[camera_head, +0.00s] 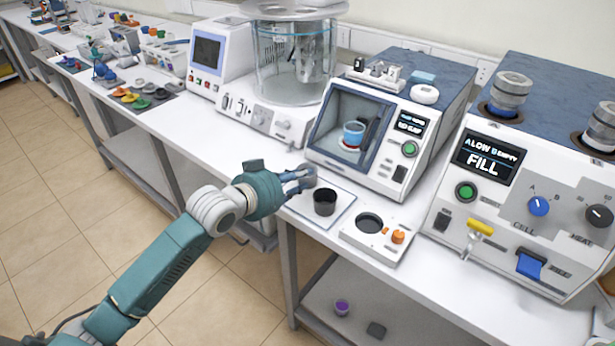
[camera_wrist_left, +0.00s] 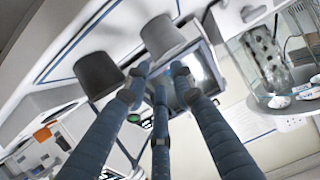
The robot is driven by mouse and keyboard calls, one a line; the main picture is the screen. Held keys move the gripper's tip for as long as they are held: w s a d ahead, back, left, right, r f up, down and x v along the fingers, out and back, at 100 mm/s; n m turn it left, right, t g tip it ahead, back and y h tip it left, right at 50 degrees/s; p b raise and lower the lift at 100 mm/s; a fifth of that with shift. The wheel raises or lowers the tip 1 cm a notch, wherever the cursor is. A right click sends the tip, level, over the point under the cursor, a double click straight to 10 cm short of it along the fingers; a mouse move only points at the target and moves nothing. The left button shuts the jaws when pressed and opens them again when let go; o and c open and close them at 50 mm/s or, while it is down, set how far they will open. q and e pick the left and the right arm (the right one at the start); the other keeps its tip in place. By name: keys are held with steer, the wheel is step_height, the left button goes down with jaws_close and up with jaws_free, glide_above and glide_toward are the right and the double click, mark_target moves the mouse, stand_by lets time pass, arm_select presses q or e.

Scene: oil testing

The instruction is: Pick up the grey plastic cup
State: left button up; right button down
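The grey plastic cup (camera_head: 308,178) stands at the back left of a white tray with a blue line (camera_head: 338,216). It also shows in the left wrist view (camera_wrist_left: 163,36), just ahead of the fingertips. A darker, near-black cup (camera_head: 324,204) stands beside it on the tray and shows in the wrist view too (camera_wrist_left: 97,76). My left gripper (camera_head: 298,178) reaches in from the left at the grey cup. Its three blue fingers (camera_wrist_left: 160,76) are spread, with the cup in front of them; I cannot tell whether they touch it. My right gripper is out of view.
A white block with a round hole and orange knobs (camera_head: 377,237) sits right of the tray. Behind stands a tester with a blue cup inside (camera_head: 354,133). A control unit reading FILL (camera_head: 487,165) is at the right. A glass vessel (camera_head: 292,60) stands further back.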

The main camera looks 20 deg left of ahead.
arm_select(q)
steer(key=shift+p+x, duration=0.65)
steer(key=shift+x, duration=2)
steer(key=shift+s+d+f, duration=0.15)
jaws_close()
